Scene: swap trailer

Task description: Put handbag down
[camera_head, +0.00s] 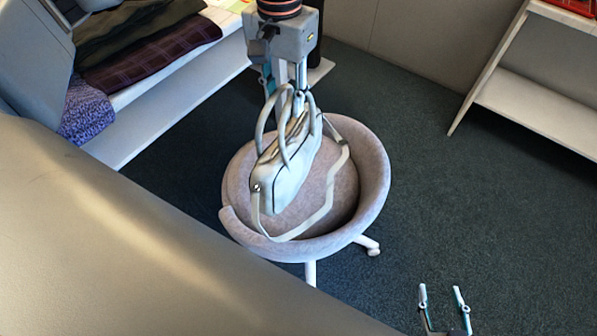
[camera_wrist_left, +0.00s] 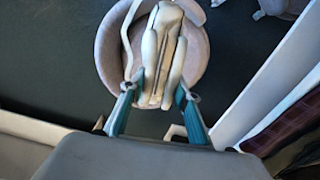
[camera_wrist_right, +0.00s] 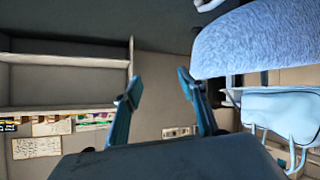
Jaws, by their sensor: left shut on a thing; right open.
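A pale grey-white handbag (camera_head: 290,170) with two handles and a loose shoulder strap is over the seat of a round grey chair (camera_head: 375,175). My left gripper (camera_head: 284,92) comes down from above and is shut on the bag's upright handles. In the left wrist view the bag (camera_wrist_left: 168,22) lies between and beyond the fingers (camera_wrist_left: 157,97), over the chair's round seat (camera_wrist_left: 108,52). I cannot tell whether its bottom touches the seat. The strap hangs in a loop beside the bag. My right gripper (camera_head: 443,298) is open and empty, low at the right, apart from the bag.
A shelf with folded dark cloths (camera_head: 150,50) and a blue patterned cloth (camera_head: 86,110) stands at the left. A white shelf unit (camera_head: 540,100) stands at the right. Dark carpet (camera_head: 430,180) is clear between chair and right shelf.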

